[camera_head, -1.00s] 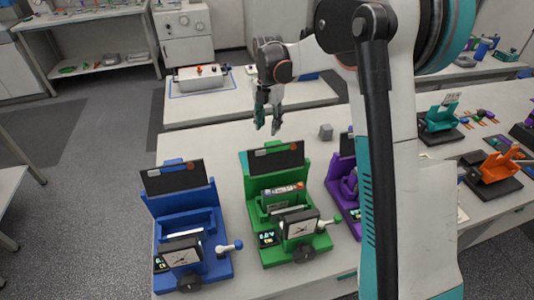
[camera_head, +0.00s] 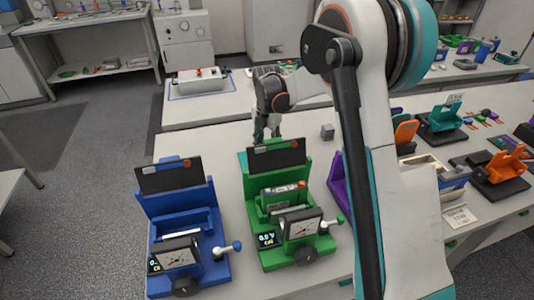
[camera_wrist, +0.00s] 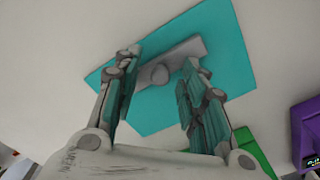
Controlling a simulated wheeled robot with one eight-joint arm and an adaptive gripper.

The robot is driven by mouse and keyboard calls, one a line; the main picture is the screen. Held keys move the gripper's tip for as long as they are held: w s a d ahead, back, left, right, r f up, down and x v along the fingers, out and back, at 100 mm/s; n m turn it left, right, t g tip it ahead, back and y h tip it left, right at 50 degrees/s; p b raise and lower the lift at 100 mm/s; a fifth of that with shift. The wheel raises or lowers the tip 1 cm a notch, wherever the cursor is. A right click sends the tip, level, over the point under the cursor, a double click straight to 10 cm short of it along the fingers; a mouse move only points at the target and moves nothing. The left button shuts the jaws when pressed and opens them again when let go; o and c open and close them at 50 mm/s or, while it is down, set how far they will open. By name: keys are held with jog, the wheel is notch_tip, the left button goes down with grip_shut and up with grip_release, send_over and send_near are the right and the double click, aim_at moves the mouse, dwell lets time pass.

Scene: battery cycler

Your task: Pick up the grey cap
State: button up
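In the wrist view a grey piece (camera_wrist: 185,55), a flat bar with a round knob, lies on a teal mat (camera_wrist: 228,45); it looks like the grey cap. My gripper (camera_wrist: 163,60) is open, with one finger on each side of the knob and nothing visibly held. The height of the fingers above the piece is hard to tell. In the head view my gripper (camera_head: 265,134) points down behind the dark panel of the green cycler (camera_head: 259,205). That panel hides the grey piece and most of the mat (camera_head: 243,159).
A small grey block (camera_head: 327,132) sits on the table right of my gripper. The blue cycler (camera_head: 183,213) stands to the left and a purple one (camera_head: 338,183) to the right, partly behind my arm. The table (camera_head: 205,140) is clear left of my gripper.

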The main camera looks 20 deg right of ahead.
jog(key=shift+c, duration=0.6)
grip_shut()
jog(key=shift+r, duration=0.15)
